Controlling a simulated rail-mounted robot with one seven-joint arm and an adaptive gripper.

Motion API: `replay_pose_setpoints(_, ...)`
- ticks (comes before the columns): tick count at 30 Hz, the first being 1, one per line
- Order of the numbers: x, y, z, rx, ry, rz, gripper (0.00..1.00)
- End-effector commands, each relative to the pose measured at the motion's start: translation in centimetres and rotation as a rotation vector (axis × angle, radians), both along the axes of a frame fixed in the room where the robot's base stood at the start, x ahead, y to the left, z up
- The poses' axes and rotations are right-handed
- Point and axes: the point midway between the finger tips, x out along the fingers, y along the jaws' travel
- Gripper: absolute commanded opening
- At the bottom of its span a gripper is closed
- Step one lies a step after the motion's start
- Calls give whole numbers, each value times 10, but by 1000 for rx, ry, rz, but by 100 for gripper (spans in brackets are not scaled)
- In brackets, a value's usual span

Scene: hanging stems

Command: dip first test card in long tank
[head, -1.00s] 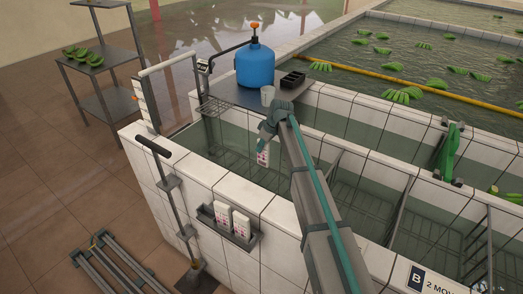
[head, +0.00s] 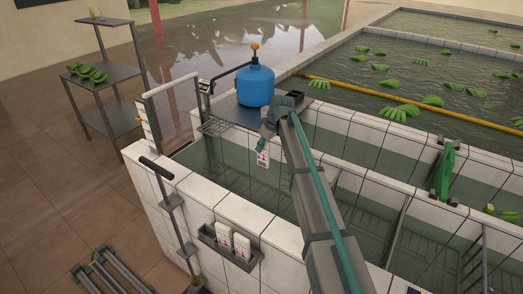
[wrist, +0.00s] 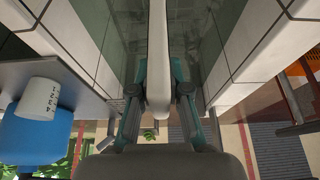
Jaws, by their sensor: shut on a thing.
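My gripper (head: 261,145) is shut on a white test card (head: 262,159) with red marks, which hangs upright below the fingers. In the wrist view the card (wrist: 158,55) shows edge-on between the two teal fingers. The card is over the long tank (head: 170,192), a white-tiled basin with greenish water and wire racks inside. It appears to be above the water near the far wall; the exact gap cannot be told. Two more cards (head: 233,241) stand in a grey holder (head: 215,244) on the tank's front wall.
A white cup (wrist: 38,99) shows in the wrist view. A long-handled tool (head: 170,205) leans at the front wall. Larger basins with bananas lie behind.

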Motion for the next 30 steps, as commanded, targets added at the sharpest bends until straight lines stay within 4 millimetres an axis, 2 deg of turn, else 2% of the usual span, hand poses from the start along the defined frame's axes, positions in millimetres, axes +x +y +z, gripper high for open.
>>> replay_pose_setpoints(1, 0, 0, 8, 0, 0, 0, 0)
replay_pose_setpoints(21, 0, 0, 81, 0, -1, 0, 0)
replay_pose_setpoints(30, 0, 0, 101, 0, 1, 0, 0)
